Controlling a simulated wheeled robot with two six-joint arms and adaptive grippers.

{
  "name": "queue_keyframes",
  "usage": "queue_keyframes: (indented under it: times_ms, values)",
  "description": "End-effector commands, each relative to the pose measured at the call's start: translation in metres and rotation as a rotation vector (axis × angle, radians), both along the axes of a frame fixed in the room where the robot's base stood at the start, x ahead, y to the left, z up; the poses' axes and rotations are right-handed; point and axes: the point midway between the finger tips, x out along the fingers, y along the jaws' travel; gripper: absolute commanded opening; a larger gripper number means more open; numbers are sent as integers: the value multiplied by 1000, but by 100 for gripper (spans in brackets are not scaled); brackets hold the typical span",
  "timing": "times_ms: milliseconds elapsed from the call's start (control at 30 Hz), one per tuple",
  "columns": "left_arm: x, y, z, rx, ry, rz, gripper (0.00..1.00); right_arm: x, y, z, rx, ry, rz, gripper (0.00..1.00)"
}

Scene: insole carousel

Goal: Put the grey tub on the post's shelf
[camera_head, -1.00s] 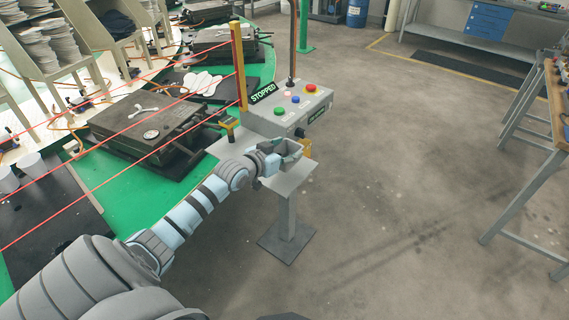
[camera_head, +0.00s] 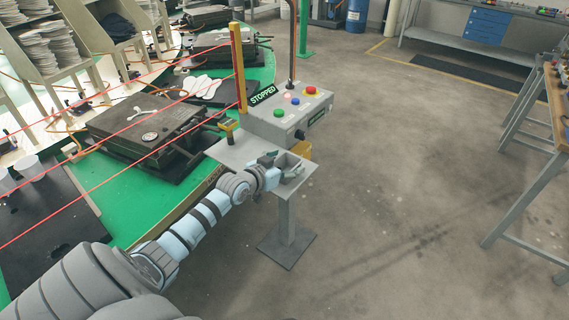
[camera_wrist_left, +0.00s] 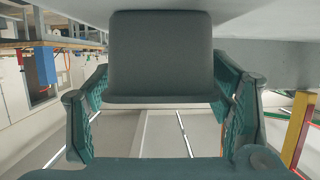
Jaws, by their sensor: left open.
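The grey tub (camera_head: 290,160) stands on the grey shelf (camera_head: 301,186) of the post (camera_head: 286,216), below the control box. My left gripper (camera_head: 279,167) is at the tub, its fingers spread on either side. In the left wrist view the tub (camera_wrist_left: 160,55) sits between the two open green fingers (camera_wrist_left: 160,112), with gaps at the sides. That view is inverted, with the shelf surface (camera_wrist_left: 270,25) at the top. The tub's inside is partly hidden in the head view. My right gripper is not in view.
The control box (camera_head: 290,117) with coloured buttons and a "STOPPED" sign stands just behind the tub. A yellow post (camera_head: 239,65) with red beams guards the green carousel (camera_head: 130,205) at left. A workbench (camera_head: 556,100) stands at right. The floor between is clear.

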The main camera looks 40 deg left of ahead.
Motion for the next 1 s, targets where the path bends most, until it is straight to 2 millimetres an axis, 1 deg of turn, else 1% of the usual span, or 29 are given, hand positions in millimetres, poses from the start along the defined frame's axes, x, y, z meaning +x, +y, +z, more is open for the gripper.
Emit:
queue_keyframes:
  times_ms: [100,167,267,367,500,633,767,967,1000]
  values:
    - [0,0,6,0,0,0,73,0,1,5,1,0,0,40]
    - [-7,1,8,2,2,1,73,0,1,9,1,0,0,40]
    - [-25,0,16,5,3,-1,73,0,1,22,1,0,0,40]
    - [-49,-1,27,6,5,-1,73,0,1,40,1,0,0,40]
    - [-84,-3,43,5,6,-3,73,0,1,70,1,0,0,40]
    - [-104,-3,49,2,3,2,73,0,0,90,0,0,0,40]
    - [-112,-4,48,0,1,-1,73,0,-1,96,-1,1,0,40]
    - [-113,-4,44,0,2,0,73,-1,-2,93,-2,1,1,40]
    - [-115,-3,40,1,9,6,73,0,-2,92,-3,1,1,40]
